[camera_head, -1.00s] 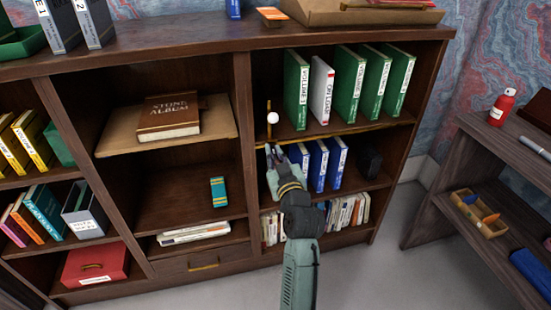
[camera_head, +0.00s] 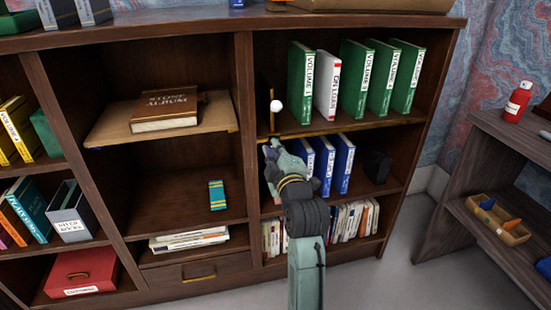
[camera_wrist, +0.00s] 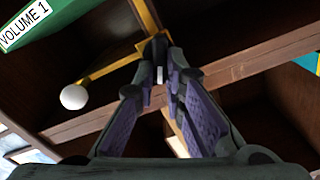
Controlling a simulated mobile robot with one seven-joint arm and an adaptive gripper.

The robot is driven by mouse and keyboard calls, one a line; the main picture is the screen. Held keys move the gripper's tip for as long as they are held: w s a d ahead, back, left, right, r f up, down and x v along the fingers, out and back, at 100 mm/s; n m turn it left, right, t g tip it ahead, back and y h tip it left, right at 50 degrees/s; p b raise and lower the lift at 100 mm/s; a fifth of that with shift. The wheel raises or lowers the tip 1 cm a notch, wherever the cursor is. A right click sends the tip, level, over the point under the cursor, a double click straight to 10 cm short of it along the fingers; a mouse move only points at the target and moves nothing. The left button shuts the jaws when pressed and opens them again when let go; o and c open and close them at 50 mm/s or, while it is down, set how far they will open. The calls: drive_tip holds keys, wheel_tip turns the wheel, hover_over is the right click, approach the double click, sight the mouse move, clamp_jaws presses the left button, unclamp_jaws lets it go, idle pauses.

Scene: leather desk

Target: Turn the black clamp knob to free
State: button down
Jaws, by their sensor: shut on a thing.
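My gripper (camera_head: 271,147) is raised at the upright divider in the right part of the bookcase, just below a white ball (camera_head: 276,106). In the wrist view its fingers (camera_wrist: 158,62) converge and are shut on the small black clamp knob (camera_wrist: 160,42), which is mostly hidden between the fingertips. A brass bar (camera_wrist: 112,68) runs from beside the fingertips to the white ball, which also shows in the wrist view (camera_wrist: 74,97). A second brass strip (camera_wrist: 147,16) runs upward past the fingertips. The knob's turn position cannot be made out.
Green volumes (camera_head: 300,82) and a white one (camera_head: 326,85) stand on the shelf right of the ball. Blue books (camera_head: 342,163) stand close right of my gripper on the shelf below.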

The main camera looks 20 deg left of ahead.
drive_tip(key=n+b, duration=0.2)
drive_tip(key=n, duration=0.1)
drive_tip(key=n+b, duration=0.1)
drive_tip(key=b, duration=0.1)
drive_tip(key=shift+f+n, duration=0.3)
drive_tip(key=shift+n, duration=0.1)
idle(0.3)
drive_tip(key=c, duration=1.7)
unclamp_jaws()
drive_tip(key=shift+o, duration=0.2)
drive_tip(key=v, duration=0.7)
drive_tip(key=shift+s, duration=0.25)
drive_tip(key=shift+r, duration=0.1)
